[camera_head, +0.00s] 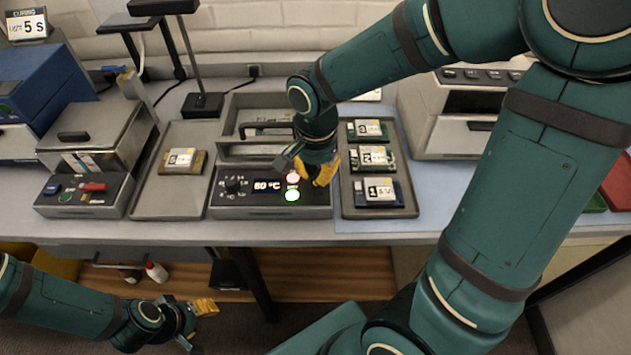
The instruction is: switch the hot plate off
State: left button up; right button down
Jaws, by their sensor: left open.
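The hot plate (270,199) stands at the middle of the bench with its control panel facing me. Its display (267,186) reads 80 °C. A dark knob (234,185) is left of the display. My left gripper (200,325) is open and empty, low in front of the bench.
A tray (150,205) with one labelled board is left of the hot plate. Another tray (405,210) with several labelled boards is right of it. A grey box device (85,195) with a red switch stands further left. A stand (203,105) rises behind.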

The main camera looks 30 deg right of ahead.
aim_at(316, 186)
jog(key=shift+f+b, duration=1.5)
jog(key=shift+f, duration=0.3)
dwell(0.9)
jog(key=shift+r, duration=0.2)
jog(key=shift+r+p, duration=2.85)
jog(key=shift+r, duration=0.55)
